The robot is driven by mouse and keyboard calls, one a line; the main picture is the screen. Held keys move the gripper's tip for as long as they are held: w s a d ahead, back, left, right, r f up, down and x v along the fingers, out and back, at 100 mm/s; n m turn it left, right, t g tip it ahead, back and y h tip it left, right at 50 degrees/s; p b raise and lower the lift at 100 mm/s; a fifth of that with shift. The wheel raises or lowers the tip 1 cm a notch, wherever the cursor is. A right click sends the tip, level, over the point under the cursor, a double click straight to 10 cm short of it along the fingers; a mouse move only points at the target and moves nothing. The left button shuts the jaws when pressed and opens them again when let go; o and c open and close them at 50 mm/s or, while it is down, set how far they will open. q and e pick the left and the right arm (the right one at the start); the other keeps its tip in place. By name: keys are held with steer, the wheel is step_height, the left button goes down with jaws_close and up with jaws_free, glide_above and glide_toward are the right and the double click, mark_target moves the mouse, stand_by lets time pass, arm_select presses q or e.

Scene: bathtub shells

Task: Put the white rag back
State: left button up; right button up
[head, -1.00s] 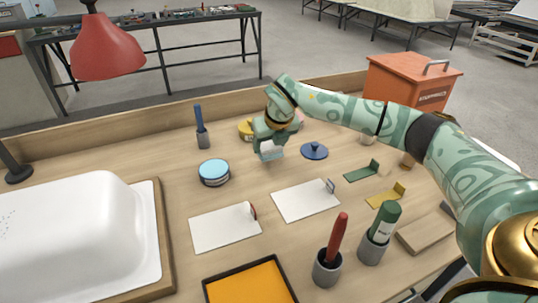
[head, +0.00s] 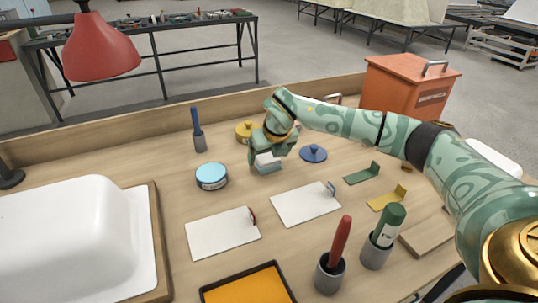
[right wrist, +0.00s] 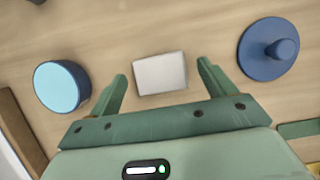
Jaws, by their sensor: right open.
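A small white folded piece, which looks like the white rag (right wrist: 160,73), lies on the wooden table in the right wrist view. It sits between and just ahead of the fingers of my right gripper (right wrist: 160,80). The fingers are open, one on each side, with gaps between them and the rag. In the head view my right gripper (head: 267,163) is low over the table and mostly covers the rag. The left gripper is not in view.
A blue-topped round tin (head: 211,176) stands left of the gripper, and a blue lid with a knob (head: 313,153) lies to its right. A yellow pot (head: 244,132) stands behind. Two white boards (head: 222,233) (head: 306,204) lie in front. A white tub shell (head: 60,240) fills the left.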

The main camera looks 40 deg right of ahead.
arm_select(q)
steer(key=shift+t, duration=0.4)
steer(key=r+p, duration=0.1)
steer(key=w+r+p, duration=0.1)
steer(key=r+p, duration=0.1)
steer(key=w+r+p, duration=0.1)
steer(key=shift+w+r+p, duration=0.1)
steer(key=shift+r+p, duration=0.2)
arm_select(e)
steer(key=v, duration=1.1)
steer(key=shift+s+r, duration=0.2)
